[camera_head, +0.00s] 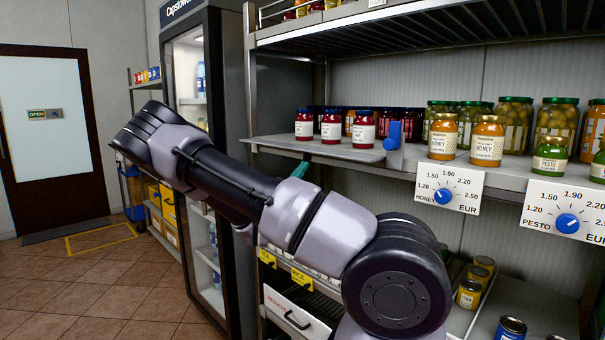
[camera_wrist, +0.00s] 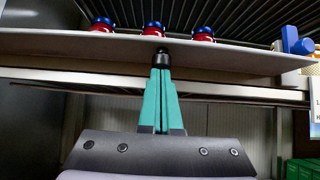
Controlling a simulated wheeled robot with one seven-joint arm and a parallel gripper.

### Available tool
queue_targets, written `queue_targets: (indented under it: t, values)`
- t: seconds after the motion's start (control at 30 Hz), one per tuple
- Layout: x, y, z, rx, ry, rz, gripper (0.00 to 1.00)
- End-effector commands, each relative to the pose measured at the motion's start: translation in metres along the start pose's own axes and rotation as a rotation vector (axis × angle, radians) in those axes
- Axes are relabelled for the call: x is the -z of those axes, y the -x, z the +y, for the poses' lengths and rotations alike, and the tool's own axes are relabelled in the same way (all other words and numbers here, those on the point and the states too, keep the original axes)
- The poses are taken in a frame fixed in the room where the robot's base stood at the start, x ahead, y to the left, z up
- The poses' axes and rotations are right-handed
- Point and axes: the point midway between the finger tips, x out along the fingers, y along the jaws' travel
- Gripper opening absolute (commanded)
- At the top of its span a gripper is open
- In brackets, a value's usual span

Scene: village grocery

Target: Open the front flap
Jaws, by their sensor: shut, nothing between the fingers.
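A flat grey flap-like board (camera_head: 345,153) juts out level at the front of the upper shelf, below red jars. A blue block (camera_head: 393,136) stands at its right end and also shows in the wrist view (camera_wrist: 293,42). In the wrist view the board (camera_wrist: 85,47) crosses the picture, seen from below. My gripper (camera_wrist: 162,72) is below it, its teal fingers together and pointing up at it. A small black piece (camera_wrist: 162,57) shows at the fingertips against the board; I cannot tell whether they touch. In the head view my arm hides most of the gripper.
Red jars (camera_head: 331,127) with blue lids stand at the board; honey jars (camera_head: 487,140) are to the right. Price dials (camera_head: 448,188) hang from the shelf edge. A white-fronted bin (camera_head: 290,316) with a black handle sits lower. A fridge (camera_head: 195,80) stands left; floor (camera_head: 80,290) is clear.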

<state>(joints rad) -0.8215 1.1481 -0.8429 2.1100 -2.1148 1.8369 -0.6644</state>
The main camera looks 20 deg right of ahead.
Motion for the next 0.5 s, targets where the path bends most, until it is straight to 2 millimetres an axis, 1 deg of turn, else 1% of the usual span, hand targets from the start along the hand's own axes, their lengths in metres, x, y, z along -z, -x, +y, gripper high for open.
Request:
queue_targets:
  t: [0.03,0.2,0.33,0.5]
  values:
    - [-0.007,0.000,0.000,0.000,-0.007,0.042,0.00]
    - [-0.017,-0.003,0.000,0.001,-0.005,0.163,0.00]
    - [-0.021,-0.004,-0.001,0.001,-0.003,0.213,0.00]
    - [-0.021,-0.004,0.000,0.000,-0.002,0.227,0.00]
